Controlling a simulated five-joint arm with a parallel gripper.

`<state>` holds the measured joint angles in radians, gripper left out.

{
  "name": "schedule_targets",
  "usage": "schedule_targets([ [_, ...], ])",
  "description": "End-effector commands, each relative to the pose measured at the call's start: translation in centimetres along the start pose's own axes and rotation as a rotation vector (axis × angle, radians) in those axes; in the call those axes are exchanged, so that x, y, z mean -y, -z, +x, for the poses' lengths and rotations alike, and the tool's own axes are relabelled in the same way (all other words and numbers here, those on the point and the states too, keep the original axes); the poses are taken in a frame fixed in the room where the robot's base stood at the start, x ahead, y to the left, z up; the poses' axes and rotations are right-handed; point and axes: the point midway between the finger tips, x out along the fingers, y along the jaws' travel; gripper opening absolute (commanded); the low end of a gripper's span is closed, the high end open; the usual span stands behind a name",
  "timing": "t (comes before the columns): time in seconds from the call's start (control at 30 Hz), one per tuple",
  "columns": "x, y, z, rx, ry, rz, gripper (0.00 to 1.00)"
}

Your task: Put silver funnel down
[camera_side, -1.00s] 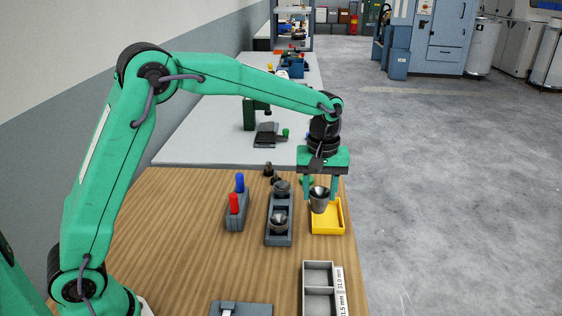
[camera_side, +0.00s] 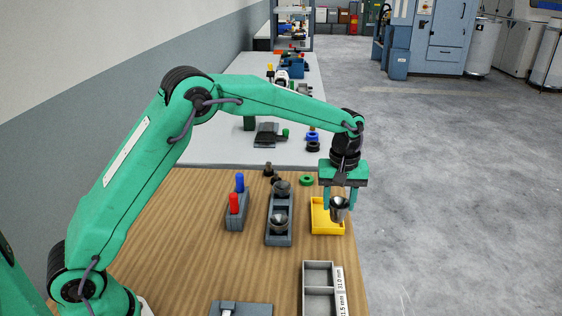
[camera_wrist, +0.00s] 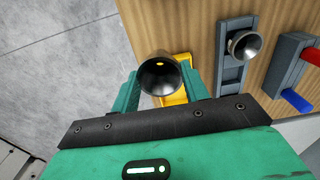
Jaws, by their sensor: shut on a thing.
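The silver funnel (camera_side: 340,207) is held upright between the fingers of my gripper (camera_side: 338,203), wide mouth up. It also shows in the wrist view (camera_wrist: 160,78), between the two green fingertips (camera_wrist: 160,90). My gripper is shut on it. In the side view the funnel appears in front of the right part of the yellow tray (camera_side: 319,230) near the table's right edge. Whether its lower end touches the tray cannot be told. In the wrist view the yellow tray (camera_wrist: 183,60) shows behind and to the right of the funnel.
Further left is a block (camera_side: 238,222) with a red and a blue peg. A green ring (camera_side: 306,181) lies behind the tray. A grey two-part box (camera_side: 303,290) stands in front. The table's right edge is close.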

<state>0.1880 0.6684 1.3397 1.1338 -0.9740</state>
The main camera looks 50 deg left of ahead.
Motion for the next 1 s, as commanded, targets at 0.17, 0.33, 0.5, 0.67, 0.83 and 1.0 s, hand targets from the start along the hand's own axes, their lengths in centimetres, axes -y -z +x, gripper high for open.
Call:
schedule_targets([
  [0.17, 0.6, 3.0, 1.8, 0.0, 0.0, -0.003, 0.15],
  [0.33, 1.0, 5.5, 3.4, 0.0, 0.0, -0.003, 0.15],
  [0.5, 1.2, 7.1, 4.3, -0.001, -0.001, -0.001, 0.15],
  [0.67, 1.3, 7.4, 4.4, -0.002, -0.002, 0.001, 0.15],
  [0.83, 1.3, 7.4, 4.8, -0.001, -0.001, 0.001, 0.15],
  [1.0, 1.3, 7.3, 6.5, 0.001, 0.002, 0.001, 0.15],
])
